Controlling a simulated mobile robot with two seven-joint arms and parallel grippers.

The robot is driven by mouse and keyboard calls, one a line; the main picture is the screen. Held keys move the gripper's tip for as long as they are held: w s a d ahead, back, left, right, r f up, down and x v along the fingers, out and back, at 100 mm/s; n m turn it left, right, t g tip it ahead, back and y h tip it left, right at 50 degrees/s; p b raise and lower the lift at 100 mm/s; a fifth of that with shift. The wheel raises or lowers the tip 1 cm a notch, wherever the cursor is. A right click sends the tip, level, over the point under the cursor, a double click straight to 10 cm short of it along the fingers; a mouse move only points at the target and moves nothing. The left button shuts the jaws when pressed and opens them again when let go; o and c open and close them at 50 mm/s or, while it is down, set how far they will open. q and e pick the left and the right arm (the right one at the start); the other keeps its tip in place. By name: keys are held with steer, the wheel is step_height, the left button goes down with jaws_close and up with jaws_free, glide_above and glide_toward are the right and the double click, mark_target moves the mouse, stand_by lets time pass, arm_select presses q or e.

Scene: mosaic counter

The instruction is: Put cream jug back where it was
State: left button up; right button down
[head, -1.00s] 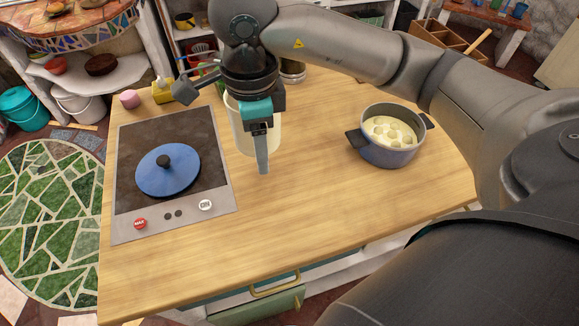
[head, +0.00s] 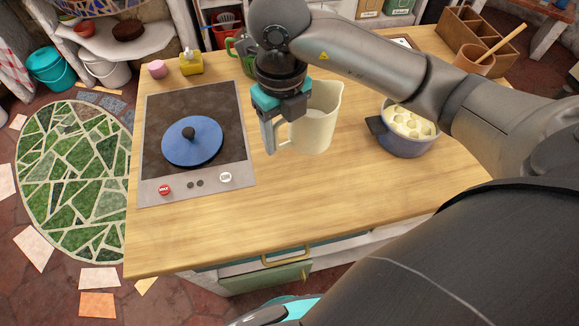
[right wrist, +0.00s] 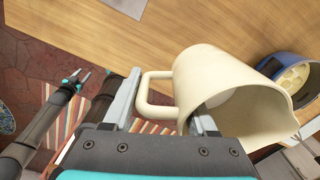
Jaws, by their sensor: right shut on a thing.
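The cream jug (head: 316,118) is a pale, open-topped pitcher with its handle on the left. It looks upright over the middle of the wooden counter; I cannot tell whether its base touches the wood. My right gripper (head: 271,130) is shut on the jug at its handle side. In the right wrist view the jug (right wrist: 225,85) fills the right, its handle between the fingers of the right gripper (right wrist: 165,112). My left gripper (right wrist: 74,80) shows small at the left of that view, empty, its fingers apart, well away from the jug.
A blue pot (head: 405,140) with pale round pieces stands to the jug's right. A hob (head: 165,110) with a blue lid (head: 192,142) lies to the left. A green mug (head: 240,52) and yellow dispenser (head: 191,64) stand behind. The counter's front (head: 250,215) is clear.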

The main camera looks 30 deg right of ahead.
mark_target(283, 146)
step_height(283, 146, down, 15)
steer(key=shift+f+b, duration=0.1)
steer(key=shift+b, duration=0.2)
steer(key=shift+f, duration=0.1)
steer(key=shift+c, duration=1)
jaws_free()
step_height(283, 146, up, 12)
steer(key=shift+r, duration=0.2)
